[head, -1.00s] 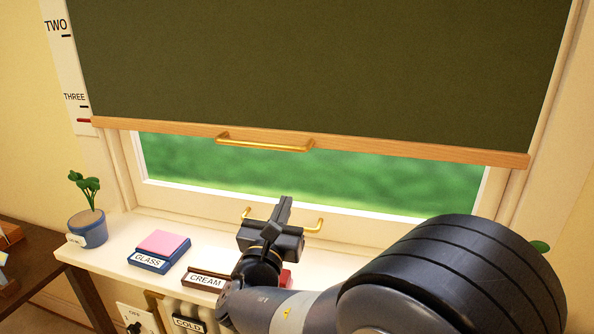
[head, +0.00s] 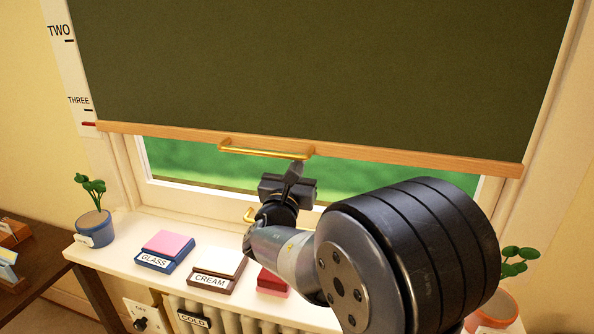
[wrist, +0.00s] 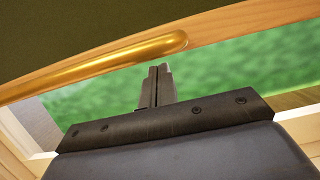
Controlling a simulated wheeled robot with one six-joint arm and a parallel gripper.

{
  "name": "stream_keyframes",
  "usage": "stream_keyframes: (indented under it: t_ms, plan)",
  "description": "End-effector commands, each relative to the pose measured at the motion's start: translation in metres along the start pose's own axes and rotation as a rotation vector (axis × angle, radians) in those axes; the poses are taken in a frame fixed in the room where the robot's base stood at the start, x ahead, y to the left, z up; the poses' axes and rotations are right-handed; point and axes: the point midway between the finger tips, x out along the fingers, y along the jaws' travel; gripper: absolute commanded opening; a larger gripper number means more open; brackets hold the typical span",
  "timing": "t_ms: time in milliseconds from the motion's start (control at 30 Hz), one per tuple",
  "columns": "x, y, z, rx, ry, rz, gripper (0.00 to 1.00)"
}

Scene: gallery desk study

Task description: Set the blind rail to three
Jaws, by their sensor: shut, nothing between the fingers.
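The dark green blind (head: 310,70) hangs over the window, with a wooden rail (head: 400,160) along its bottom edge. A brass handle (head: 262,152) is fixed to the rail; it also shows in the wrist view (wrist: 95,68). The scale (head: 78,85) at the left reads TWO and, lower, THREE. A red mark (head: 89,124) sits just below the THREE line, close to the rail's left end. My gripper (head: 297,166) is shut and empty, just below the right end of the handle. In the wrist view its closed fingers (wrist: 158,72) point up beside the handle's end; contact cannot be told.
The sill (head: 120,250) holds a blue potted plant (head: 93,228), sample blocks labelled GLASS (head: 165,250) and CREAM (head: 218,270), a red block (head: 272,283) and an orange pot (head: 492,310).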

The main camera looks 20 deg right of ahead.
Motion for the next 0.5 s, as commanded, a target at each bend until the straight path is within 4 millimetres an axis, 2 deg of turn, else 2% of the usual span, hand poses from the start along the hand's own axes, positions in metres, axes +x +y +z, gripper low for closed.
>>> stream_keyframes:
  t_ms: [267, 500]
  plan:
    - [0.0, 0.0, 0.001, 0.001, -0.001, 0.0, 0.0]
    - [0.007, 0.0, 0.03, 0.004, -0.004, -0.001, 0.0]
